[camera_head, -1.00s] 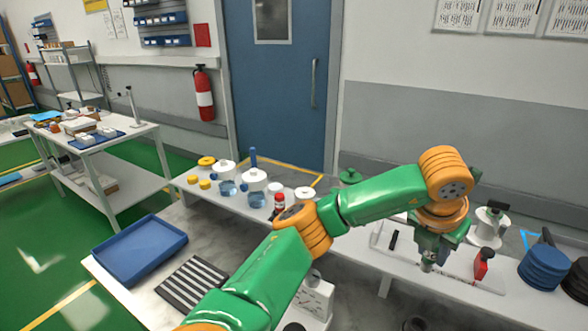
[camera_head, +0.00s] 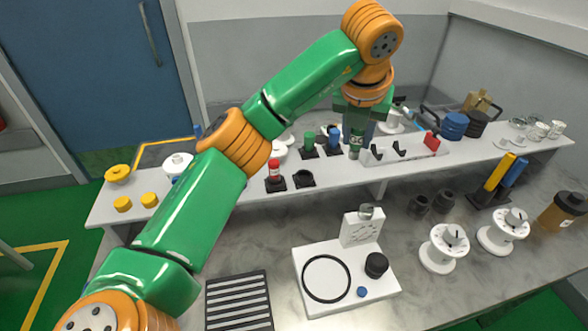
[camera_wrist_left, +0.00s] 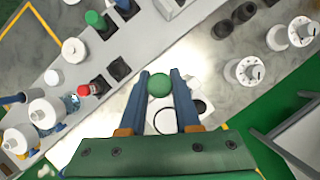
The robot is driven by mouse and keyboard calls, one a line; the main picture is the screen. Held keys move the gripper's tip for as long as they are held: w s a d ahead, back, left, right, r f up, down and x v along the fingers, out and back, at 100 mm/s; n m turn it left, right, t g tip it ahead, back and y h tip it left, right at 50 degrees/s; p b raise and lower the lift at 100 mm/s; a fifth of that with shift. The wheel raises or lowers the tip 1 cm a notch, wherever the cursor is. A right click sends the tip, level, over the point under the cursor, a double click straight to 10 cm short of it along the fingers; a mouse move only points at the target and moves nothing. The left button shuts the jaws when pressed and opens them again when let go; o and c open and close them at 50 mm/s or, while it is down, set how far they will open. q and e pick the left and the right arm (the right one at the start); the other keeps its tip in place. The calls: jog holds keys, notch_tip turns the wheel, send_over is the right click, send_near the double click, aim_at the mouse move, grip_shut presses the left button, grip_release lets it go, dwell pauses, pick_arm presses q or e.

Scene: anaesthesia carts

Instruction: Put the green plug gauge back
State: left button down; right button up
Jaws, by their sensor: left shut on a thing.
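My left gripper (camera_head: 358,128) is shut on the green plug gauge (camera_head: 355,146), which hangs below the fingers near the white shelf. Its round green end (camera_wrist_left: 159,85) shows between the two fingers in the left wrist view. I cannot tell how high it is above the shelf. An empty black holder (camera_head: 304,178) stands to its left, beside a red-topped gauge (camera_head: 274,171) in a similar holder. The empty holder also shows in the left wrist view (camera_wrist_left: 118,69). Another green piece (camera_head: 309,142) and a blue one (camera_head: 333,138) stand in black holders behind. My right gripper is not in view.
A white board with black hooks and a red clamp (camera_head: 432,141) lies right of the gripper. On the grey bench are a white fixture with a black ring (camera_head: 327,277), white spools (camera_head: 443,248) and a striped mat (camera_head: 238,302).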

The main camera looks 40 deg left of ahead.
pick_arm(q)
jog(key=a+f, duration=0.2)
jog(key=a, duration=0.1)
jog(key=a+f+p, duration=0.1)
jog(key=a+f, duration=0.2)
jog(key=a, duration=0.1)
jog(key=a+f+p, duration=0.1)
jog(key=a+f, duration=0.1)
jog(key=a, duration=0.1)
jog(key=shift+s+a+f, duration=0.15)
jog(key=shift+a+f, duration=0.2)
jog(key=shift+f, duration=0.05)
jog(key=f+p, duration=0.2)
jog(key=f, duration=0.1)
jog(key=shift+a+f, duration=0.2)
jog(key=shift+f, duration=0.35)
jog(key=shift+f+b, duration=0.2)
jog(key=shift+b, duration=0.1)
jog(key=c, duration=0.6)
grip_release()
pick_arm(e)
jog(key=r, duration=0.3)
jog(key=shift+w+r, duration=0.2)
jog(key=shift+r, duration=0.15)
pick_arm(q)
jog(key=shift+r, duration=0.1)
